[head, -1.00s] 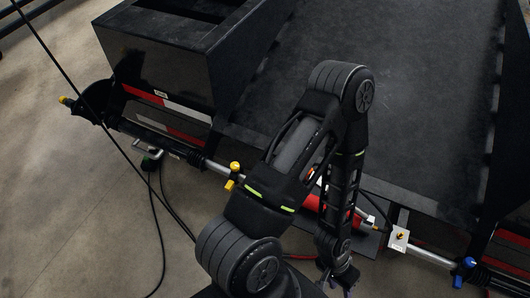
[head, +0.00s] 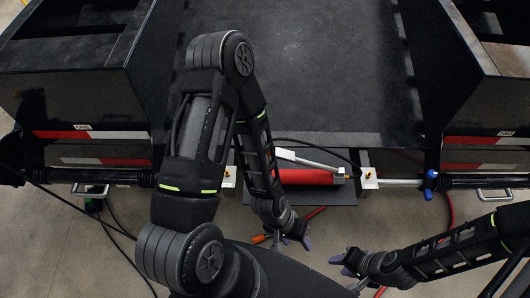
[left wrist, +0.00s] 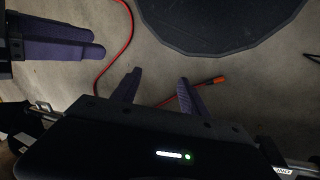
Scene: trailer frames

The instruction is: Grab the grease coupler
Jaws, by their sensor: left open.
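The grease coupler appears to be the orange-tipped end (head: 259,239) of a red hose, just left of my left gripper (head: 288,243) in the head view. In the left wrist view the orange tip (left wrist: 215,80) lies right of my left gripper's fingers (left wrist: 160,76), outside the gap between them. The red hose behind it passes below the right-hand finger. My left gripper is open and empty. My right gripper (head: 346,270) is to the right, apart from the coupler; its purple fingers (left wrist: 62,40) show at upper left in the left wrist view, their gap unclear.
A red grease gun (head: 305,177) rests on a dark shelf (head: 330,196) below the black trailer bed (head: 300,70). A metal bar with a blue valve (head: 430,184) runs to the right. A red hose (left wrist: 122,50) curves across the concrete floor. A dark round shape (left wrist: 220,20) fills the upper wrist view.

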